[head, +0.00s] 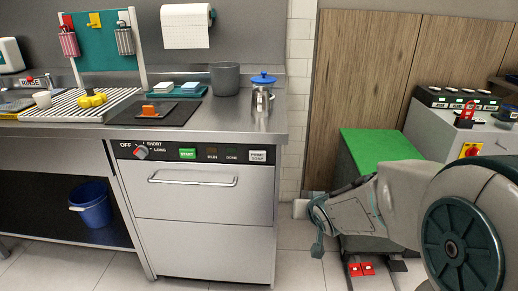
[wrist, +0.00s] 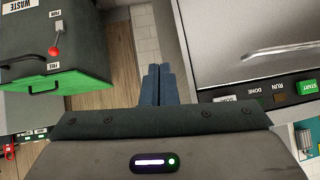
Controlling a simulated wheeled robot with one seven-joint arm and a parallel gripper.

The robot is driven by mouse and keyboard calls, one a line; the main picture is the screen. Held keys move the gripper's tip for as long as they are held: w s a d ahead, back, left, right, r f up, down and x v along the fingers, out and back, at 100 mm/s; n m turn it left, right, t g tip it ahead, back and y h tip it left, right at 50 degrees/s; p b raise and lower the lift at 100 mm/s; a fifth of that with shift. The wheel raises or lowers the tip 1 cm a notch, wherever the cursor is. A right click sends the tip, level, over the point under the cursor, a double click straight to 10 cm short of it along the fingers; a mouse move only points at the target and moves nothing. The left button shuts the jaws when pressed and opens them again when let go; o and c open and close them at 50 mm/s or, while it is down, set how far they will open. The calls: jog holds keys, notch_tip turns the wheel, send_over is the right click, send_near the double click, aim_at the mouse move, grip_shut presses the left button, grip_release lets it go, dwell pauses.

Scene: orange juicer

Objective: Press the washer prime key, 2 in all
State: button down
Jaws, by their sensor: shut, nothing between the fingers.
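The washer prime key, a pale square marked PRIME SOAP (head: 258,156), is at the right end of the washer's black control panel (head: 203,154) in the head view. In the wrist view the panel (wrist: 262,97) appears upside down at the right, and the prime key (wrist: 226,99) shows only as a pale strip partly cut off by my gripper's body. My gripper (wrist: 158,72) is shut and empty, its fingers over the floor and wall gap beside the washer. In the head view my gripper (head: 302,208) is right of the washer front, lower than the key and apart from it.
The panel also has a red-marked knob (head: 141,153) and a green START key (head: 188,154). The washer door handle (head: 192,181) sticks out below. A green-topped bin (wrist: 60,92) stands near my gripper. The counter above holds a jug (head: 262,97) with a blue lid.

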jog(key=w+a+r+t+y+p, duration=0.1)
jog(key=w+a+r+y, duration=0.1)
jog(key=a+y, duration=0.3)
jog(key=w+a+r+n+t+y+p, duration=0.1)
jog(key=w+a+r+y, duration=0.2)
jog(key=a, duration=0.5)
jog(key=shift+w+a+y, duration=0.15)
jog(key=shift+y, duration=0.75)
jog(key=p, duration=0.2)
send_near(250, 158)
jog(key=shift+x, duration=2.25)
jog(key=shift+a, duration=0.15)
jog(key=shift+w+p, duration=0.2)
jog(key=shift+p, duration=0.15)
